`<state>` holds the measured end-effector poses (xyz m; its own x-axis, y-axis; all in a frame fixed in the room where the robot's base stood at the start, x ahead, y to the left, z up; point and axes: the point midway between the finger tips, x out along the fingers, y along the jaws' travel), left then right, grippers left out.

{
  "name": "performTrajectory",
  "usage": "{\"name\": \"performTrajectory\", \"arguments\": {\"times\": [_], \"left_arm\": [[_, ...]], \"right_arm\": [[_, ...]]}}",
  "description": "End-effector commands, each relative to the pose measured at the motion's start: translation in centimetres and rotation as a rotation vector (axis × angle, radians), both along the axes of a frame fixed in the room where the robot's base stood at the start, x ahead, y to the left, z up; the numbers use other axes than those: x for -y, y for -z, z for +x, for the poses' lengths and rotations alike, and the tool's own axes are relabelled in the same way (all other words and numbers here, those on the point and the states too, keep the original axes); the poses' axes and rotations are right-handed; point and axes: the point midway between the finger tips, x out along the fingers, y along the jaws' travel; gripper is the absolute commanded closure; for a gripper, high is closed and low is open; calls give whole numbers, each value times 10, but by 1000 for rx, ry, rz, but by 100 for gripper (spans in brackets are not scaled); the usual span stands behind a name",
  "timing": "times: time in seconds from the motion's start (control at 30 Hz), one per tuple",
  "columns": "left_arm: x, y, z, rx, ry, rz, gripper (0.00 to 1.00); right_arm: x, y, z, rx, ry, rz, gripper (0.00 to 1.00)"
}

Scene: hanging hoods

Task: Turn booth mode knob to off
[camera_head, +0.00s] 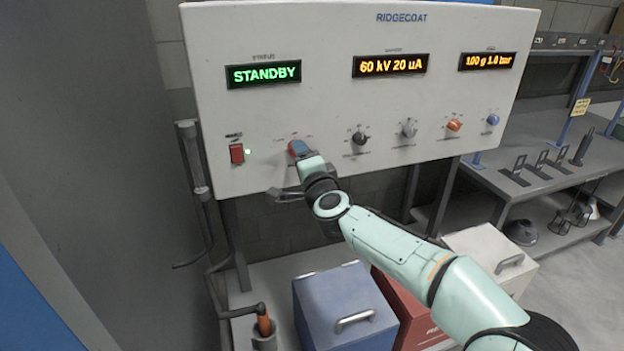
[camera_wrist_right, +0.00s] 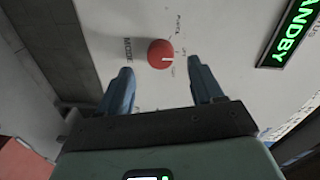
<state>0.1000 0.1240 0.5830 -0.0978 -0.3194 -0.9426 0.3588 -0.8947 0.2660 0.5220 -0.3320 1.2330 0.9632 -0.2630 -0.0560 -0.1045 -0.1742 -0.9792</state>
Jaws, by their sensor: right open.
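The booth mode knob (camera_wrist_right: 160,52) is a round red knob on the white panel, next to the printed word MODE in the right wrist view. Its short white mark points to the right in that view; the small position labels around it are hard to read. In the head view the knob (camera_head: 293,148) is partly covered by my gripper. My right gripper (camera_wrist_right: 160,65) is open, with one blue finger on each side of the knob and gaps visible between. Its fingers (camera_head: 304,153) are close to the panel. My left gripper is out of view.
The panel (camera_head: 300,30) has a STANDBY display (camera_head: 264,74), a red switch (camera_head: 237,154) left of the knob, and several other knobs to the right, including a black one (camera_head: 360,138). Blue (camera_head: 335,290) and white bins stand below. A shelf (camera_head: 540,170) is at right.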

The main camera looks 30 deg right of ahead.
Motion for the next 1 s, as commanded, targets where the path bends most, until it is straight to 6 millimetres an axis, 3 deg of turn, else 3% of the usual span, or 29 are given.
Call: {"name": "performTrajectory", "arguments": {"times": [0.2,0.4,1.0], "left_arm": [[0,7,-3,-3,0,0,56],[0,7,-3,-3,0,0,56],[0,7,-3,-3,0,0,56]], "right_arm": [[-13,-3,-50,2,1,-2,34],[-21,-5,-78,1,1,0,34],[-23,-5,-86,0,1,-1,34]]}}
